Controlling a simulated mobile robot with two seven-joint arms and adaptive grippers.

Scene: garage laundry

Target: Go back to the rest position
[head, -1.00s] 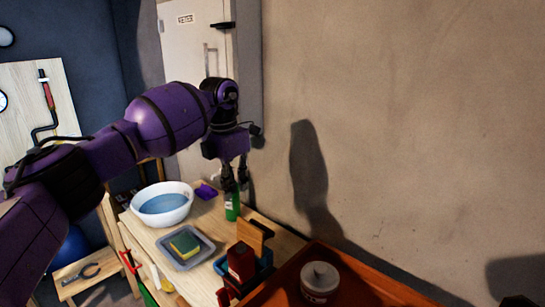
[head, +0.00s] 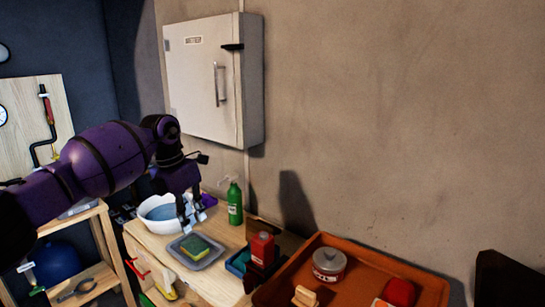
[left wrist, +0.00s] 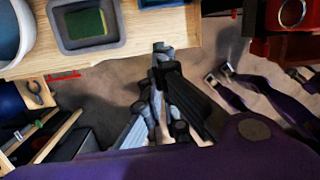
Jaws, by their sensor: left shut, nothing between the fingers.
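My left gripper (head: 191,226) shows in the head view in front of the white basin, on the near side of the wooden worktop (head: 216,280). It is shut with nothing in it. In the left wrist view the gripper (left wrist: 161,50) has its fingertips together, pointing at the worktop edge. My left arm comes in bent from the left. My right gripper cannot be made out in either view.
The worktop holds a white basin (head: 147,222), a green bottle (head: 235,206), a grey tray (head: 216,259) with a sponge (head: 195,247), and a red container (head: 262,249). An orange tray (head: 322,243) is at right. A white cabinet (head: 195,85) hangs behind.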

